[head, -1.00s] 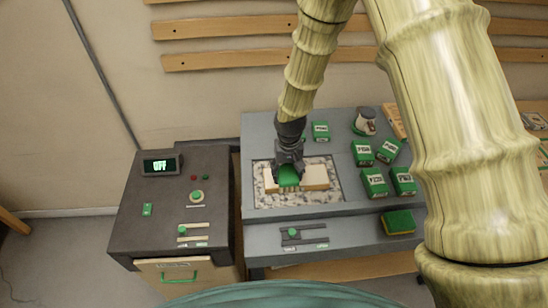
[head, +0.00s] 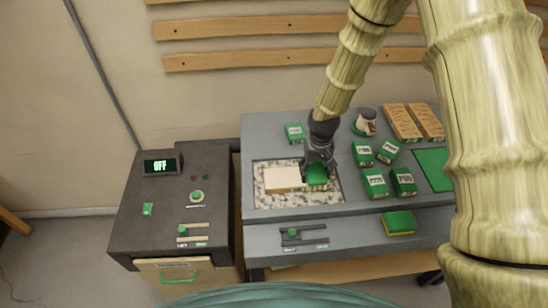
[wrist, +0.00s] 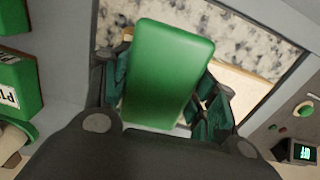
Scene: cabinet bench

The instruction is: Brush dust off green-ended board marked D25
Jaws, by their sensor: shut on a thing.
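A pale cream board (head: 282,179) lies on a speckled inset panel (head: 268,202) in the grey bench. No D25 mark or green end is readable on it; its right part is hidden by my gripper. My gripper (head: 318,174) is shut on a green brush, whose smooth green back (wrist: 168,72) fills the middle of the wrist view. The brush (head: 317,175) is over the board's right end in the head view. Its bristles are mostly hidden, so I cannot tell if they touch the board.
Several green labelled boxes (head: 375,182) and a mug-like container (head: 365,122) stand right of the panel. A green-and-yellow sponge (head: 398,223) lies at the front right. A dark cabinet (head: 140,215) with an OFF display (head: 161,166) stands left.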

